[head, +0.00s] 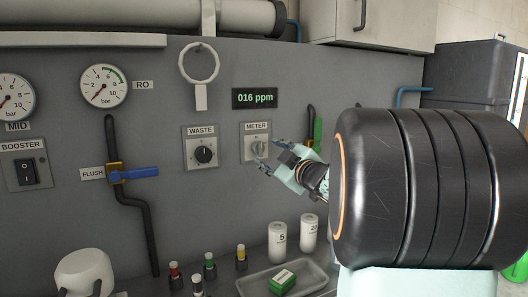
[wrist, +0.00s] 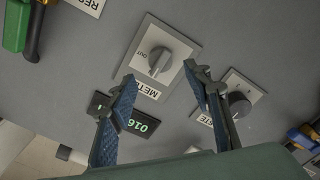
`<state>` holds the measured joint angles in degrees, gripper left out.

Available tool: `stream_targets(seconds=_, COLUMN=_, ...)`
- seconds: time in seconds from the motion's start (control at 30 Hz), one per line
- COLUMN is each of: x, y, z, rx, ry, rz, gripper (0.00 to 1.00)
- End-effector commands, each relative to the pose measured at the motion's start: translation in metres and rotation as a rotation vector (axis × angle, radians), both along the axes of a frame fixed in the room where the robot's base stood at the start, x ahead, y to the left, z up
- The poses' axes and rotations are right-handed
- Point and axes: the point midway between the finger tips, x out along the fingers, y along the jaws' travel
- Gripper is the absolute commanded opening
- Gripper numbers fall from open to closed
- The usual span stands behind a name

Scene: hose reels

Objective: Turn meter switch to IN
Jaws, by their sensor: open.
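My gripper (head: 274,158) is at the plate's lower right in the head view. In the wrist view my gripper (wrist: 162,78) is open and empty, a finger on either side of the knob's line and apart from it. The gap to the knob is hard to judge.
The WASTE switch (head: 205,153) with a black knob sits left of the meter. A ring on a holder (head: 199,66) hangs above. A blue FLUSH lever (head: 138,173) is further left. Below are small bottles, white cylinders (head: 278,242) and a tray (head: 252,289) with a green box.

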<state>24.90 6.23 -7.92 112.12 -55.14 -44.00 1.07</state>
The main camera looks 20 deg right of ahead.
Motion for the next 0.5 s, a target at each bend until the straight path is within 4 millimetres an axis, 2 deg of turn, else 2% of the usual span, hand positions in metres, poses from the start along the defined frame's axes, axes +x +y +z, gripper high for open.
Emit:
stream_targets(seconds=0.03, x=-0.012, y=-0.002, z=0.001, rx=-0.001, ry=-0.001, rz=-0.004, gripper=0.46)
stream_targets(seconds=0.2, x=-0.042, y=-0.002, z=0.000, rx=0.000, ry=-0.001, rz=-0.002, gripper=0.46)
stream_targets(seconds=0.33, x=-0.056, y=-0.003, z=0.000, rx=0.000, ry=0.000, rz=-0.001, gripper=0.46)
stream_targets(seconds=0.5, x=-0.063, y=-0.003, z=0.000, rx=-0.001, ry=0.000, rz=-0.001, gripper=0.46)
